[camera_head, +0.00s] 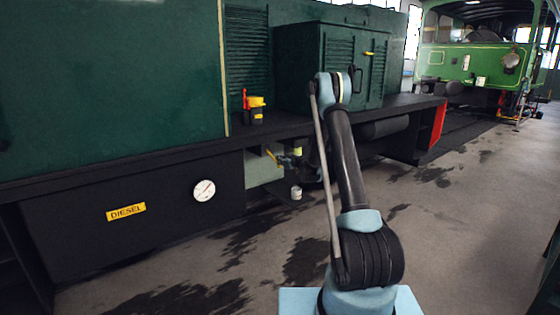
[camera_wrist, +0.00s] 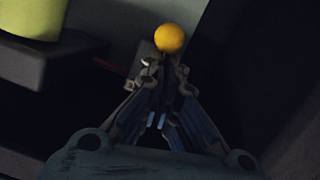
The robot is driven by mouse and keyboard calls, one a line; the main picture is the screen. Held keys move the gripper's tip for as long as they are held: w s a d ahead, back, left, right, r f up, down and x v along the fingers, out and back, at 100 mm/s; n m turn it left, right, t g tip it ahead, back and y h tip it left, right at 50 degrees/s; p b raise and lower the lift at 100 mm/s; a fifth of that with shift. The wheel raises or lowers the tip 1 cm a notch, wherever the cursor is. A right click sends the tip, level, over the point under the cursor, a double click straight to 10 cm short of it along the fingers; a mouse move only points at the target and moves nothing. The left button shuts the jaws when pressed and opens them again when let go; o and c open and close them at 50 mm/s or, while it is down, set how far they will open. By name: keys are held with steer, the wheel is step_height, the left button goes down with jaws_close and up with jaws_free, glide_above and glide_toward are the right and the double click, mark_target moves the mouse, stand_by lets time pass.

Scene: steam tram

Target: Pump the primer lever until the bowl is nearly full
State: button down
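In the wrist view a round yellow knob (camera_wrist: 169,38), seemingly the end of the primer lever, sits at the tips of my gripper (camera_wrist: 165,67). The two fingers run close together, with their tips at the lower edge of the knob; they look shut on it. The lever's rod cannot be made out in the dark.
A white cup-like part (camera_head: 296,192) sits low below the running board (camera_head: 295,124). A round gauge (camera_head: 204,190) and a DIESEL label (camera_head: 126,212) are on the black tank side. Yellow and black cans (camera_head: 256,110) stand above. The floor (camera_head: 450,220) at right is free.

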steer(key=shift+s+f, duration=0.2)
steer(key=shift+f, duration=0.2)
steer(key=shift+s+d+r, duration=0.1)
steer(key=shift+r, duration=0.15)
steer(key=f+v, duration=0.1)
steer(key=v, duration=1)
steer(key=shift+s+f, duration=0.25)
steer(key=shift+s, duration=0.15)
stand_by(0.4)
